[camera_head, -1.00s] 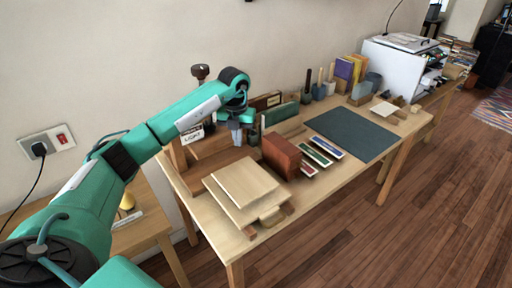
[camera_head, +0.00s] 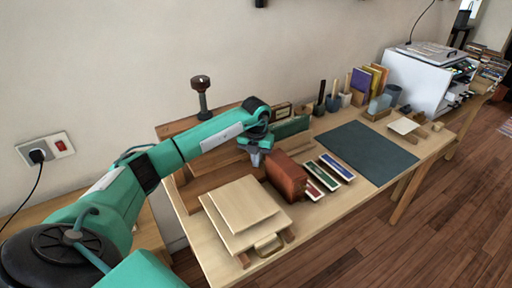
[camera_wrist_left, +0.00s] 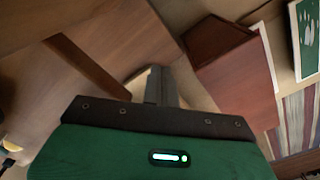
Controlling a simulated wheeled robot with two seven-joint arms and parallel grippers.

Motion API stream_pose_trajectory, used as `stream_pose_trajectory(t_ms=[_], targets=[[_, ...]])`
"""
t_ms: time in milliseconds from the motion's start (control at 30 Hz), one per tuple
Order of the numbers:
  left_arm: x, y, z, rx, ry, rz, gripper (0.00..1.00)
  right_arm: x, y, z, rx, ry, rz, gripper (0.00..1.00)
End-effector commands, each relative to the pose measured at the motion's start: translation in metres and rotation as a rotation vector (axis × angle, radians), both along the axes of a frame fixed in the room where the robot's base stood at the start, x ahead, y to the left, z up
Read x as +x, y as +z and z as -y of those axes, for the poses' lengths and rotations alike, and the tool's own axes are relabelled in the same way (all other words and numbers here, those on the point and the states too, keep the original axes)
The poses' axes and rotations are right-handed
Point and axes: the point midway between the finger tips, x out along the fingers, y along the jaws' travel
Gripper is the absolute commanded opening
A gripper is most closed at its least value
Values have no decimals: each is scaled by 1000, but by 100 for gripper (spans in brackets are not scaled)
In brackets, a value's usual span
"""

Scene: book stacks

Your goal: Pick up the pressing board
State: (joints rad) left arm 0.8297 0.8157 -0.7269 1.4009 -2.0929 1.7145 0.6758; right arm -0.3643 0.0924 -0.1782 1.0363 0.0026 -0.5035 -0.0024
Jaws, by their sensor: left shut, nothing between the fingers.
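The pressing board appears to be among the light wooden boards (camera_head: 243,204) stacked at the near left of the workbench; which one it is, I cannot tell. A light wooden handle-like piece (camera_head: 269,244) shows at the stack's near edge. My left gripper (camera_head: 256,159) is shut and empty, pointing down behind the stack and left of a red-brown block (camera_head: 286,176). In the left wrist view its fingers (camera_wrist_left: 161,88) are together, with the red-brown block (camera_wrist_left: 238,80) to their right. My right gripper is not in view.
Slim coloured books (camera_head: 336,168) lie right of the block. A dark mat (camera_head: 366,152) covers the bench's middle. Tools, upright books (camera_head: 368,84) and a white printer-like box (camera_head: 418,82) stand farther back. A dark-knobbed post (camera_head: 202,97) rises behind my left arm.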

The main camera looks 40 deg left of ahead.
Motion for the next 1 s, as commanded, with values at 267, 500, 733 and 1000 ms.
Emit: stream_pose_trajectory(t_ms=[267,500,733,1000], targets=[[-25,-15,8,1,-2,-1,0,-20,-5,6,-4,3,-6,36],[-37,-16,13,1,0,0,0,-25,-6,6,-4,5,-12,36],[-38,-16,13,0,0,1,0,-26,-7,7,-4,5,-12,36],[-50,-15,17,3,-1,0,0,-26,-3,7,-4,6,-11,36]])
